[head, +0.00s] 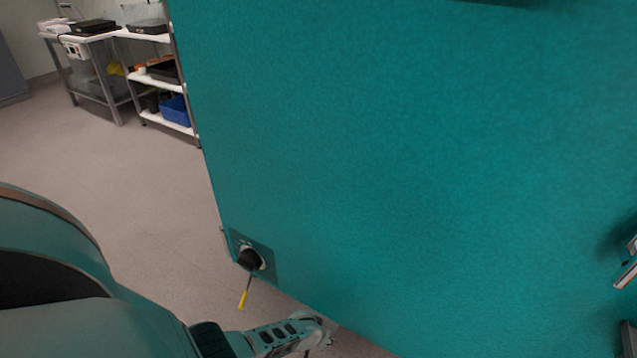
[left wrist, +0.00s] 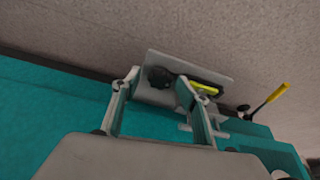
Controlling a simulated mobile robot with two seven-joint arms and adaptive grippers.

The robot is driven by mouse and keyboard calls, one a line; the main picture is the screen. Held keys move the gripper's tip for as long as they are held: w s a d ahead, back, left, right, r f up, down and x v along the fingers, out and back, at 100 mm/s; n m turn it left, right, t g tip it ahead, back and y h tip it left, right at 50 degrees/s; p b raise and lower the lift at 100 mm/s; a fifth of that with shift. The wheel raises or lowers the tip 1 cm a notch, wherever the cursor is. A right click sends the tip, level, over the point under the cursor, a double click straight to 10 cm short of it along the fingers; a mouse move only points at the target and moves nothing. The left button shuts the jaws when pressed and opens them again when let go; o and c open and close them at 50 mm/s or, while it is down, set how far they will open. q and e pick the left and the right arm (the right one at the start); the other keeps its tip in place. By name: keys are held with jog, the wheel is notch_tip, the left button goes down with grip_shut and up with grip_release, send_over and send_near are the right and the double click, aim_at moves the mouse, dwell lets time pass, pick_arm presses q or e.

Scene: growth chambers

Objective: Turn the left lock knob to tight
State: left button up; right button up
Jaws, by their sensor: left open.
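In the head view a dark knob (head: 250,259) with a pale ring sits on a small plate at the lower left corner of a teal panel (head: 400,150). A thin lever with a yellow end (head: 244,298) hangs below it. My left gripper (head: 318,330) is low at the bottom edge, right of and below the knob. In the left wrist view its two fingers (left wrist: 159,84) are spread, and a black knob (left wrist: 158,76) on a grey plate (left wrist: 215,73) shows between the tips. Contact cannot be told. A yellow bar (left wrist: 205,88) is partly behind the right finger.
A yellow-ended lever (left wrist: 275,95) with a black base stands right of the fingers in the left wrist view. A shelf unit with a blue bin (head: 175,110) and a table (head: 75,38) stand at the back left. Open floor (head: 130,185) lies left of the panel.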

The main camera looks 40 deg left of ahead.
pick_arm(q)
jog(key=shift+r, duration=0.15)
jog(key=v, duration=0.7)
jog(key=shift+s+r, duration=0.25)
jog(key=shift+r, duration=0.05)
dwell(0.3)
jog(key=shift+w+d, duration=0.1)
jog(key=shift+d, duration=0.05)
